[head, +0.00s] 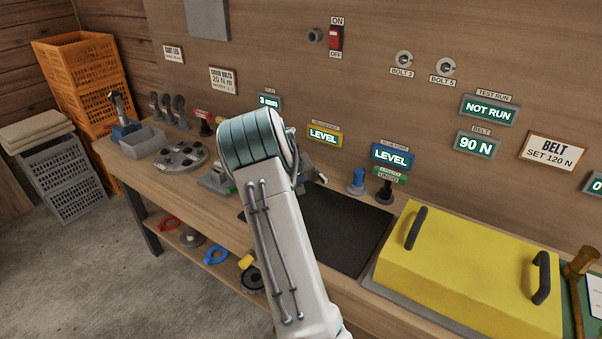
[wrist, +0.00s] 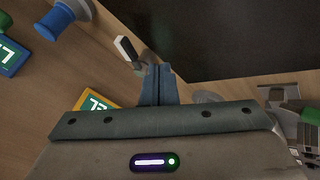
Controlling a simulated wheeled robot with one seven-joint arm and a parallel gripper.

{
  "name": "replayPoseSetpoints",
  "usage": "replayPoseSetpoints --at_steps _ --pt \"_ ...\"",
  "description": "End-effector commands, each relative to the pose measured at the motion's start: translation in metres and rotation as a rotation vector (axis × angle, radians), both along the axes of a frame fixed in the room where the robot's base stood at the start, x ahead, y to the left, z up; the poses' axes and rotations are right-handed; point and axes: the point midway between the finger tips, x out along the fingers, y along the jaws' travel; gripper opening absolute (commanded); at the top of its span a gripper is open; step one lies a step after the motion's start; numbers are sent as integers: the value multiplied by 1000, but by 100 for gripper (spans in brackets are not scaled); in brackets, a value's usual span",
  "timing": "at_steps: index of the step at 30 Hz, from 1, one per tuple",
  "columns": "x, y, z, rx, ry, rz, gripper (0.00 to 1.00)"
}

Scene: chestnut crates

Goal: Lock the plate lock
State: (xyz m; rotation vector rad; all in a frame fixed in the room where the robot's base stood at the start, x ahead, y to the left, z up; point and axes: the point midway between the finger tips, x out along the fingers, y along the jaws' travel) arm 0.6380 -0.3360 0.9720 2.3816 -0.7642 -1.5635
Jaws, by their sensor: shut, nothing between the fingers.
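My gripper (wrist: 157,70) is shut and empty in the wrist view. In the head view my own arm mostly hides it. A small lever with a pale tip (wrist: 126,48) and a dark shank lies just beyond the fingertips, to their upper left, by the corner of a black plate (wrist: 210,35). It may be the plate lock; no label names it. I cannot tell whether the fingers touch it. The black plate (head: 345,230) also shows on the bench in the head view, partly behind my arm.
A grey metal fixture with a green part (wrist: 305,125) stands right of my gripper. A blue knob (head: 357,180) and a black knob (head: 384,192) stand behind the plate. A yellow cover with black handles (head: 465,270) fills the bench at right. Display panels (head: 324,135) line the back wall.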

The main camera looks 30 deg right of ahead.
Motion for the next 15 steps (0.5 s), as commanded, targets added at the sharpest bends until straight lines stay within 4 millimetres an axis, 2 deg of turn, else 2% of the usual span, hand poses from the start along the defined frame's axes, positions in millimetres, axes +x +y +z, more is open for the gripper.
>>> replayPoseSetpoints --at_steps 11,15 --pt "18 -30 -46 2 1 -1 0" --pt "15 -52 -44 2 -1 -4 0"
